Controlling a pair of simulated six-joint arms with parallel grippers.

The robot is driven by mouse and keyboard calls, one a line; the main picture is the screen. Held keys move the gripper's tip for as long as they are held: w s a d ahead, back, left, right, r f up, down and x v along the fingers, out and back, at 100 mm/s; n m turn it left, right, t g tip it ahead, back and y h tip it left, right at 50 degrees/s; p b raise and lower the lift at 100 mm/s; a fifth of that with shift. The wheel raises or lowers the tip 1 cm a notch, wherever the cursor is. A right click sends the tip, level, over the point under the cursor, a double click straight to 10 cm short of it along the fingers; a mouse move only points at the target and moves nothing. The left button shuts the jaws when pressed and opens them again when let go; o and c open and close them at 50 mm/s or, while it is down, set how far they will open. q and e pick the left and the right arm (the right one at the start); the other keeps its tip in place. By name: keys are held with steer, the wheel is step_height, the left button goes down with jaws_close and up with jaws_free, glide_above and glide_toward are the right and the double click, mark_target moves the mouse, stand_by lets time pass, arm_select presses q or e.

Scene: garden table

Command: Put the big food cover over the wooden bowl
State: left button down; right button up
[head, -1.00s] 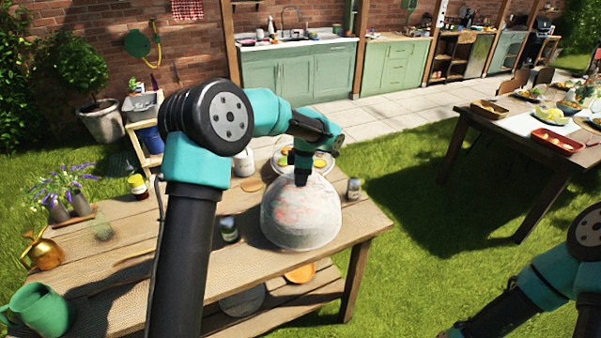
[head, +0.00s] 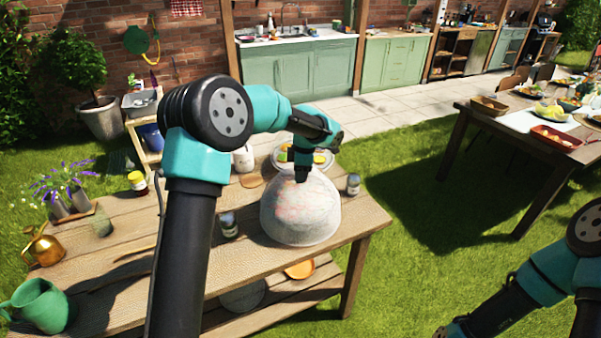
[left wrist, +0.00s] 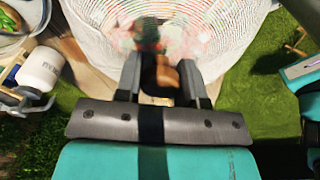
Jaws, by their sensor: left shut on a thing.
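The big food cover (head: 300,215) is a whitish mesh dome near the right end of the wooden garden table. My left gripper (head: 302,178) is above its top, pointing down. In the left wrist view the jaws (left wrist: 162,95) are shut on the cover's brown knob (left wrist: 165,76), and the mesh (left wrist: 215,25) spreads beyond. Reddish and greenish patches show faintly through the mesh; I cannot tell what they are. I cannot make out the wooden bowl or tell whether the rim touches the table. My right arm is at the lower right, its gripper out of frame.
A plate of food (head: 322,160) is just behind the cover. A small jar (head: 353,184) stands right of it, another jar (head: 228,225) left. A white canister (head: 243,158) is behind. A green jug (head: 40,306) and brass watering can (head: 42,248) are at the table's left.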

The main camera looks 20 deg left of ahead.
arm_select(q)
steer(key=shift+s+f, duration=0.2)
steer(key=shift+f, duration=0.95)
steer(key=c, duration=0.6)
jaws_free()
steer(key=shift+c, duration=0.2)
step_height(320, 180, up, 20)
steer(key=w+d, duration=0.1)
steer(key=shift+d+f, duration=0.2)
steer(key=shift+d, duration=0.15)
